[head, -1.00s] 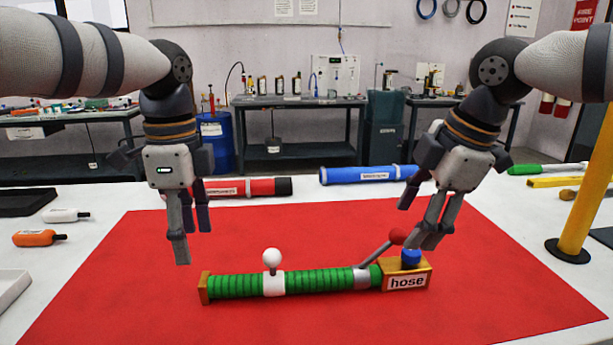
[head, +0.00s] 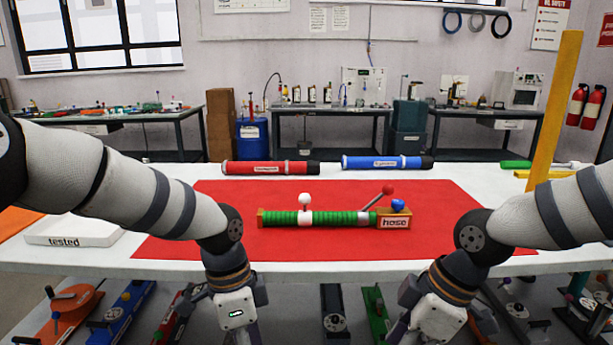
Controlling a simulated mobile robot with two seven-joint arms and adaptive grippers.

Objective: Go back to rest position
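The green ribbed hose tube (head: 335,218) lies on the red mat (head: 300,245), with a white ball knob (head: 305,199) on its left part. A grey lever with a red knob (head: 388,189) tilts up to the right. A blue knob (head: 398,204) tops the wooden end block labelled "hose" (head: 394,221). My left gripper (head: 238,325) is in front of the table at the bottom edge, its fingers mostly cut off. My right gripper (head: 428,322) is low in front of the table too, its fingertips out of frame. Both are clear of the hose tube.
A red tube (head: 270,168) and a blue tube (head: 385,162) lie behind the mat. A white tray labelled "tested" (head: 75,232) sits at the left. A yellow post (head: 553,115) stands at the right. Several tools and tubes lie below the table's front edge.

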